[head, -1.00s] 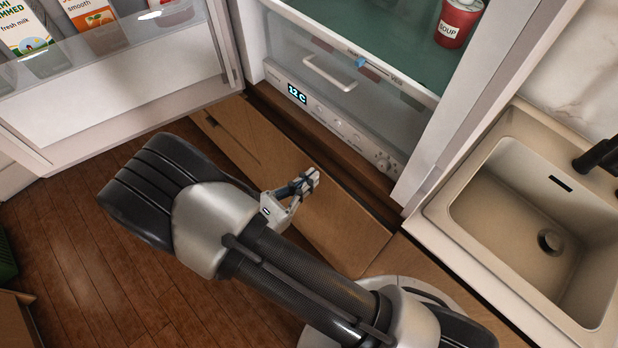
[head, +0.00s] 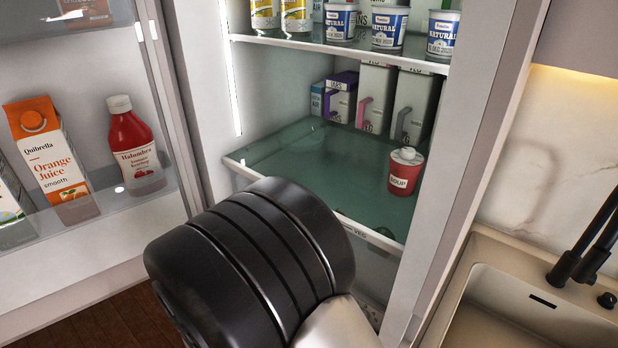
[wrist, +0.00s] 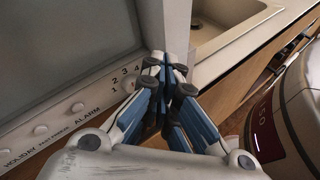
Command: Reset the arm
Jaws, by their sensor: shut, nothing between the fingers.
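My gripper (wrist: 165,68) shows in the wrist view with its fingers together and nothing between them. It is in front of the fridge's lower panel (wrist: 60,118), near the fridge's edge beside the counter. Whether it touches the panel cannot be told. In the head view a black joint of my arm fills the lower middle, in front of the open fridge (head: 436,200). My gripper is not visible in the head view.
The fridge door (head: 165,100) stands open at left, holding an orange juice carton (head: 48,150) and a ketchup bottle (head: 133,150). A red soup container (head: 404,172) sits on the glass shelf (head: 290,165). A sink (head: 510,315) is at right.

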